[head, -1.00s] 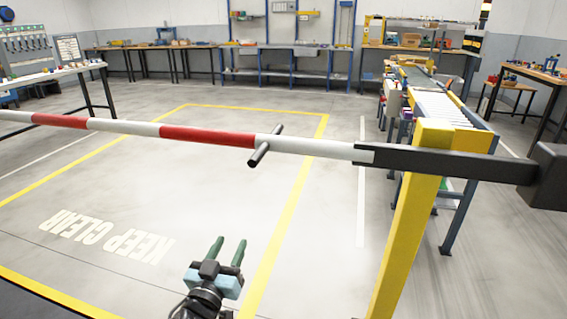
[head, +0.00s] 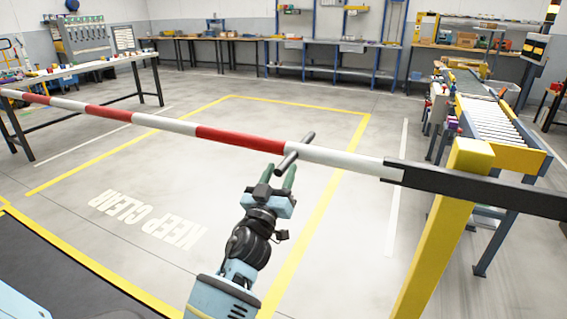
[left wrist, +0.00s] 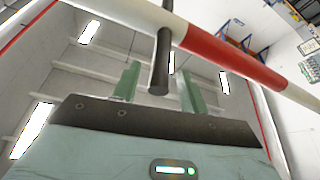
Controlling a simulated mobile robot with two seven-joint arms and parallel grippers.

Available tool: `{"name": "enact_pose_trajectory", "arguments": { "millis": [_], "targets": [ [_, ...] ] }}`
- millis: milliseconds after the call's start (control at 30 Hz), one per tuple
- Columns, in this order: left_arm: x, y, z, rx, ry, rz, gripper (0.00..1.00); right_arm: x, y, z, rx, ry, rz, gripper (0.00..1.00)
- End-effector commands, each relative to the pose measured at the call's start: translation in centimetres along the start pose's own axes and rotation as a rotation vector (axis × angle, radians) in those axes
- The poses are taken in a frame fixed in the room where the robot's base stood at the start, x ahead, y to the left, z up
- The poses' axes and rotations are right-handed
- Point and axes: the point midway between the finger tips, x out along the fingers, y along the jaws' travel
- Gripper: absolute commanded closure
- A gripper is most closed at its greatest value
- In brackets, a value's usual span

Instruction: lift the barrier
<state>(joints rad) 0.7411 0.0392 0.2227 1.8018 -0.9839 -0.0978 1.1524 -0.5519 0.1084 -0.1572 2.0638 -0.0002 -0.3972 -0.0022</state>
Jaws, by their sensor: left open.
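The red and white striped barrier (head: 240,139) lies across the view, its right end in a dark sleeve (head: 465,188) over a yellow post (head: 437,245). A dark grey bar handle (head: 296,152) crosses the boom on a white section; it also shows in the left wrist view (left wrist: 161,65). My left gripper (head: 279,175) is open just below the boom, near the lower end of the handle. In the left wrist view its green fingers (left wrist: 158,84) stand either side of the handle's end; whether they touch it I cannot tell. My right gripper is not in view.
Beyond the barrier is clear floor with a yellow outline and KEEP CLEAR lettering (head: 150,215). A roller conveyor (head: 497,120) stands behind the post. A white-topped table (head: 90,68) is at left, and workbenches (head: 210,38) line the back wall.

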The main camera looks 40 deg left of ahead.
Motion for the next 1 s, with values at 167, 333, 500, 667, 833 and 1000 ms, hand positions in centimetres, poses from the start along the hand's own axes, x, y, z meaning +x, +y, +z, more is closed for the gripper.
{"name": "enact_pose_trajectory", "arguments": {
  "millis": [167, 333, 500, 667, 833, 1000],
  "targets": [
    [2.2, 0.0, -0.1, 0.001, 0.001, 0.001, 0.57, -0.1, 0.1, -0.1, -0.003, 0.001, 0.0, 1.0],
    [3.0, 0.0, 0.0, 0.0, 0.0, 0.001, 0.57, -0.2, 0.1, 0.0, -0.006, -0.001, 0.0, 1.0],
    [3.0, 0.0, 0.0, 0.0, -0.001, 0.0, 0.57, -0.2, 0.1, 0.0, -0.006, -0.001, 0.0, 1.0],
    [3.0, 0.0, 0.0, 0.0, -0.001, 0.001, 0.67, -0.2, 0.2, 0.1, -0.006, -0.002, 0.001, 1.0],
    [3.0, 0.0, 0.0, 0.0, -0.001, 0.001, 0.9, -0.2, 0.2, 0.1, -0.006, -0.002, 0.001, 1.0],
    [3.0, 0.0, 0.0, 0.0, -0.001, 0.001, 1.0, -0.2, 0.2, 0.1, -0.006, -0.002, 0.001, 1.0]
  ]
}}
